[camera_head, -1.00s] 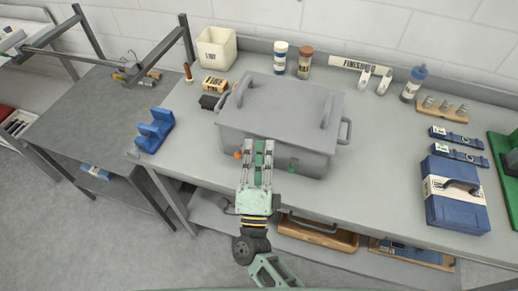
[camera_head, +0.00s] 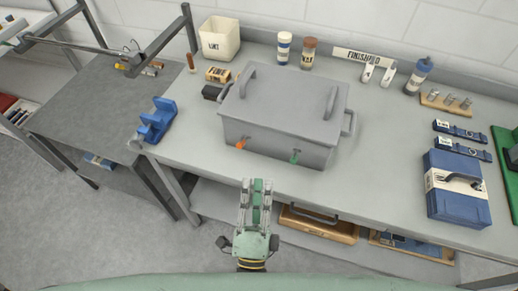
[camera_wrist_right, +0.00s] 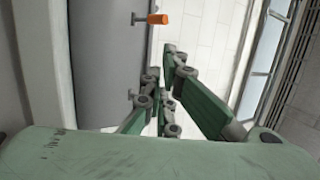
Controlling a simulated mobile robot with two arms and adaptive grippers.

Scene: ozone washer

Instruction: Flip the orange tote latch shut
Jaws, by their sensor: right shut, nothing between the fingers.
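The grey lidded tote (camera_head: 275,138) stands on the workbench in the head view. Its orange latch (camera_head: 240,144) is on the front wall, left of the middle. In the right wrist view the orange latch (camera_wrist_right: 157,19) sticks out from the tote's wall (camera_wrist_right: 105,60). A green latch (camera_head: 295,156) is on the same wall, to the right. My right gripper (camera_head: 256,184) is shut and empty, in front of the bench's front edge. It is apart from the tote and from both latches. My left gripper is not in view.
A blue holder (camera_head: 157,120) stands at the bench's left end, and a blue case (camera_head: 455,200) at the right. A white bin (camera_head: 218,40) and bottles stand behind. The bench strip (camera_head: 220,165) before the tote is clear. A wooden tray (camera_head: 318,226) sits below.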

